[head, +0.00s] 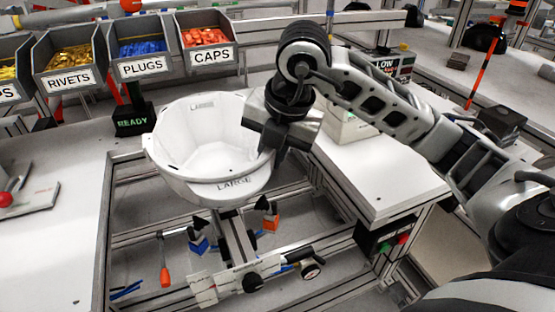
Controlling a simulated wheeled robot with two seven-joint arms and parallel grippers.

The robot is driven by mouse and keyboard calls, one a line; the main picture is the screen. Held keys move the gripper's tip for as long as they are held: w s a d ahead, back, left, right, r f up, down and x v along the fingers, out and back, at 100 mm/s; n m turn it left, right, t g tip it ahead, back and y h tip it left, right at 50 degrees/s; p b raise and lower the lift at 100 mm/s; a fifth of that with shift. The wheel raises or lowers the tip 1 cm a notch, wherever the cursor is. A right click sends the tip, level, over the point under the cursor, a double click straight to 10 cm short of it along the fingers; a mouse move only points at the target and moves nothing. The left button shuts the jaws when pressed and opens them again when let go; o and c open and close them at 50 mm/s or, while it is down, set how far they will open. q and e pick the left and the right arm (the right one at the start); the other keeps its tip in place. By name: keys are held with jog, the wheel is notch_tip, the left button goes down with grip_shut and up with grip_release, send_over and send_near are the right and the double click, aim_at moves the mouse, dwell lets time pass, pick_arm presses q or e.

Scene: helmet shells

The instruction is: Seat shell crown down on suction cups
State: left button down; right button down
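The white helmet shell (200,150), marked LARGE, is open side up with its crown down, over the gap in the bench. My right gripper (279,152) is at its right rim and looks shut on it; the fingertips are partly hidden. Below the shell is a fixture (235,245) with a black cup on a blue block (198,242) and another on an orange block (269,219). The shell's underside hides part of the fixture, so I cannot tell whether it touches any cups. My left gripper is out of view.
Bins of rivets (70,62), plugs (140,50) and caps (207,40) stand behind the shell. A green READY sign (132,122) is close to its left rim. White bench tops (380,170) lie right and left (60,240). A red-handled tool hangs below (165,275).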

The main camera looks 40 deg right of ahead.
jog(key=shift+w+d+f, duration=0.1)
jog(key=shift+w+f, duration=0.1)
jog(key=shift+w, duration=0.3)
jog(key=shift+b+x, duration=0.95)
jog(key=shift+b, duration=0.05)
jog(key=shift+s+f+b, duration=0.2)
jog(key=shift+f+b, duration=0.55)
jog(key=shift+f, duration=0.15)
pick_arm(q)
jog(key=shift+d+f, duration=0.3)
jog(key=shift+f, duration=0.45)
pick_arm(e)
jog(key=shift+f, duration=0.2)
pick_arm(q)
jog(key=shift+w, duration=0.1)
pick_arm(e)
jog(key=c, duration=1.3)
grip_release()
jog(key=shift+o, duration=0.2)
pick_arm(q)
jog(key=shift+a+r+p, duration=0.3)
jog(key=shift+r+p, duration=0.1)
jog(key=shift+p, duration=0.9)
pick_arm(e)
jog(key=v, duration=1.6)
